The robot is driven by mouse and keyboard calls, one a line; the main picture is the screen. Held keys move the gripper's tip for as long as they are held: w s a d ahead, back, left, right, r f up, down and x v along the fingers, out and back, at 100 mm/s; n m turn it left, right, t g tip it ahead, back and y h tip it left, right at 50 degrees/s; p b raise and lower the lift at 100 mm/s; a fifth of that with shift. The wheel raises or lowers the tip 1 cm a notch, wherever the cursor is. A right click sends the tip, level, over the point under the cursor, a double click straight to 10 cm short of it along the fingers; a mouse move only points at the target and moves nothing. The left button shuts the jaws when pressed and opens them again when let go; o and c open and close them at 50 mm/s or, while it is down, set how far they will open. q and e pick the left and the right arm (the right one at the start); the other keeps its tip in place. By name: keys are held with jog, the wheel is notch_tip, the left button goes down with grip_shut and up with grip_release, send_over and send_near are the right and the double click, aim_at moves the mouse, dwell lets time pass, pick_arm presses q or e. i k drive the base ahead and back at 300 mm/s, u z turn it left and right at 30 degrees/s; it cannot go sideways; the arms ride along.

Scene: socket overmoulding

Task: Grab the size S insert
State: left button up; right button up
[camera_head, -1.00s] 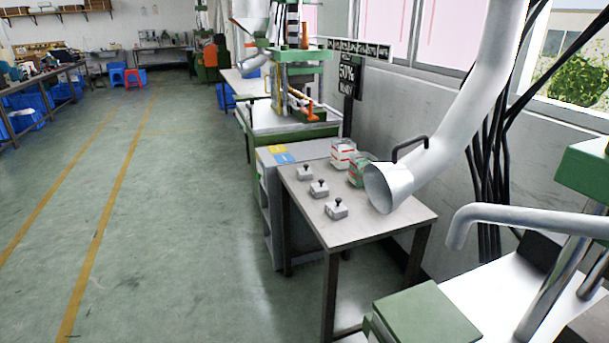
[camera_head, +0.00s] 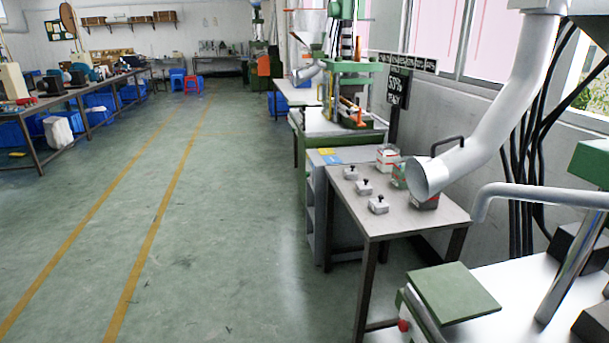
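Three small grey metal inserts with black knobs stand in a slanting row on a grey-topped table right of centre in the head view. The far insert (camera_head: 351,173), the middle insert (camera_head: 364,187) and the near insert (camera_head: 378,205) look alike and are apart from each other. No size marking is readable, so I cannot tell which one is size S. Neither of my grippers is in view.
The table (camera_head: 403,221) also holds a red-and-white box (camera_head: 387,157) and a greenish container (camera_head: 399,174), partly behind a wide white duct (camera_head: 433,174). A green press (camera_head: 352,85) stands beyond. A machine with a green block (camera_head: 452,291) is at the near right. The floor (camera_head: 230,240) to the left is clear.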

aim_at(351, 173)
jog(key=u, duration=0.25)
jog(key=i, duration=3.75)
jog(key=z, duration=1.9)
